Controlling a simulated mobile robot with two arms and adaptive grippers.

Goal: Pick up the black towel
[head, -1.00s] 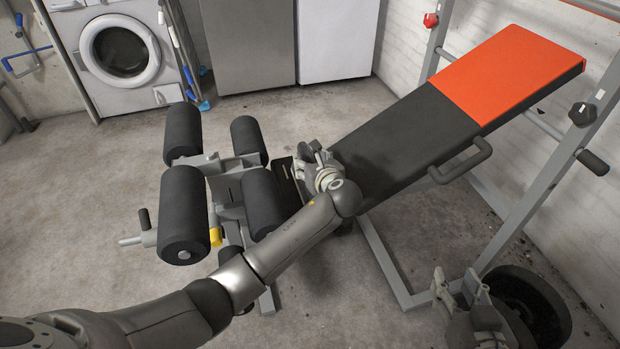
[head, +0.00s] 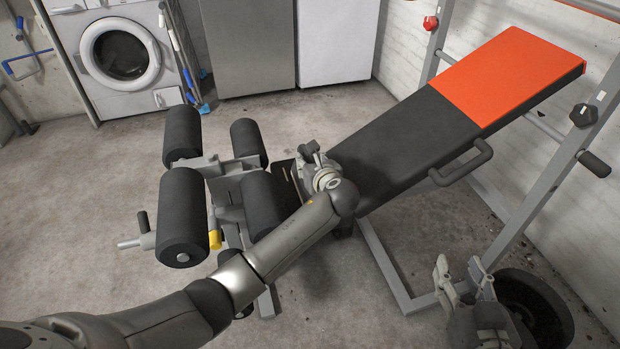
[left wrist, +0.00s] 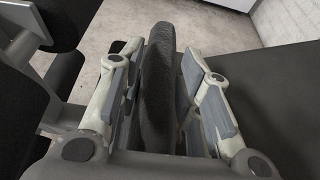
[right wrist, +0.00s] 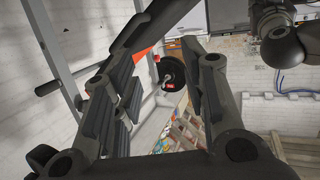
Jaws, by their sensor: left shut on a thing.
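The black towel (left wrist: 157,85) shows in the left wrist view as a dark, textured, upright fold between the two fingers of my left gripper (left wrist: 160,75). The gripper is shut on it. In the head view my left gripper (head: 312,160) is at the lower end of the bench's black pad, and my own wrist hides most of it; I cannot make out the towel there. My right gripper (head: 462,280) is open and empty at the lower right. In the right wrist view its fingers (right wrist: 160,85) stand well apart.
The weight bench has a black and orange pad (head: 520,75), a grey frame and black foam rollers (head: 184,215) left of my left gripper. A black weight plate (head: 545,300) is beside my right gripper. A washing machine (head: 120,50) stands at the back. Open floor lies left.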

